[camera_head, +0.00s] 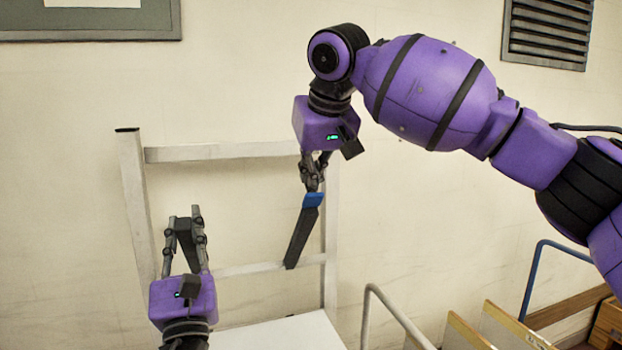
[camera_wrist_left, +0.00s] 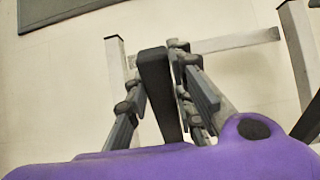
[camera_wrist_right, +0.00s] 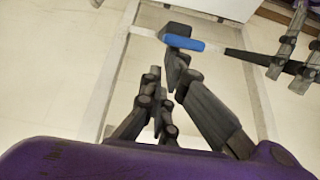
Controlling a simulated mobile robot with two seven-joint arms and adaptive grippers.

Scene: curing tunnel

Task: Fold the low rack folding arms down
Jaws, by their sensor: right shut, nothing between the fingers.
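The low rack is a white frame against the wall, with a left post (camera_head: 135,195) and crossbars. One dark folding arm (camera_head: 302,235) with a blue part (camera_head: 313,200) slants down from my right gripper (camera_head: 312,180). That gripper is shut and empty, its fingertips at the blue part, which the right wrist view also shows (camera_wrist_right: 185,43). Another dark bar (camera_head: 187,245) stands between the spread fingers of my left gripper (camera_head: 184,215). It fills the middle of the left wrist view (camera_wrist_left: 157,85). My left gripper looks open around it; contact is unclear.
A white flat surface (camera_head: 275,334) lies low in front of the rack. A pale bent rail (camera_head: 395,313), a blue rail (camera_head: 530,275) and wooden boards (camera_head: 510,325) stand at the lower right. A vent (camera_head: 548,30) is on the wall.

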